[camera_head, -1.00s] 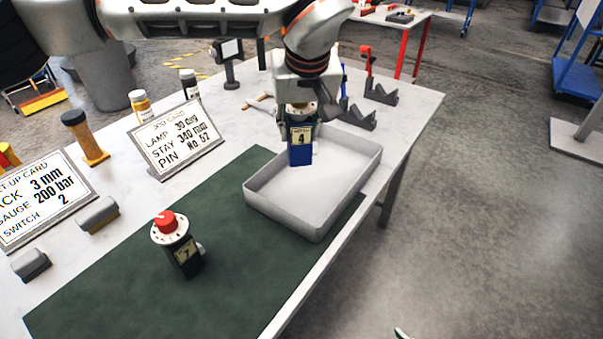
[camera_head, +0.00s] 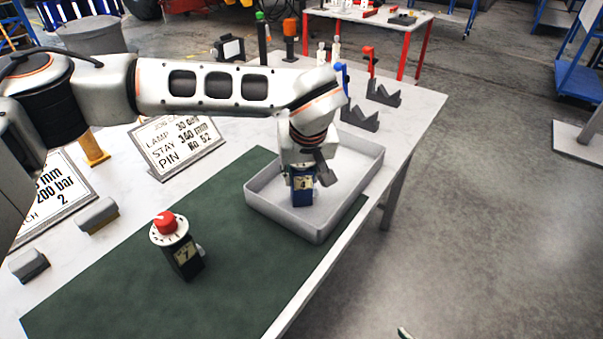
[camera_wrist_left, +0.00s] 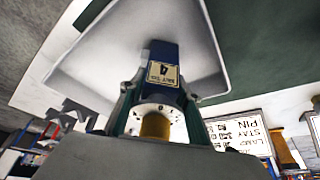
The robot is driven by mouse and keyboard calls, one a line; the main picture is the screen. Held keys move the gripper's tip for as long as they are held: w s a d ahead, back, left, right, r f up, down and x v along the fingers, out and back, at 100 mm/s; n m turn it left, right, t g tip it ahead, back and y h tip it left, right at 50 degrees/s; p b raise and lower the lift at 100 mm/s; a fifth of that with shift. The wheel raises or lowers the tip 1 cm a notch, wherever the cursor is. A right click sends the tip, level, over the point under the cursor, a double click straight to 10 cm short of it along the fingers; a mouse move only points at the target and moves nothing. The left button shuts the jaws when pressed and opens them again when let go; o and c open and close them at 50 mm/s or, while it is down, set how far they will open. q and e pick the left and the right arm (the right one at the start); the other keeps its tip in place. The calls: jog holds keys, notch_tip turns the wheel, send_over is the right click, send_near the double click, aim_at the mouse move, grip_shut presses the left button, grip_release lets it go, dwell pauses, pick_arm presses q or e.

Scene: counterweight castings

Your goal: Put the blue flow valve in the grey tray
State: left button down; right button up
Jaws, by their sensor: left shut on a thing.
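The blue flow valve (camera_head: 302,194), with a cream label, is upright inside the grey tray (camera_head: 262,208), toward its left part. My left gripper (camera_head: 301,172) reaches down from above and is shut on the valve's upper part. In the left wrist view the valve (camera_wrist_left: 163,62) sits between the fingers (camera_wrist_left: 155,110), its label marked 4, against the tray floor (camera_wrist_left: 110,60). I cannot tell whether its base touches the tray floor. My right gripper is not in view.
A black valve with a red knob (camera_head: 182,250) stands on the green mat (camera_head: 130,290) left of the tray. A job card (camera_head: 176,145) stands behind the mat. Dark V-shaped blocks (camera_head: 360,117) stand beyond the tray. The tray is otherwise empty.

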pick_arm(q)
jog(key=c, duration=1.5)
grip_release()
jog(key=shift+o, duration=0.2)
jog(key=shift+s+r, duration=0.1)
jog(key=shift+r, duration=0.4)
jog(key=v, duration=1.1)
jog(key=shift+p, duration=0.35)
jog(key=shift+s, duration=0.2)
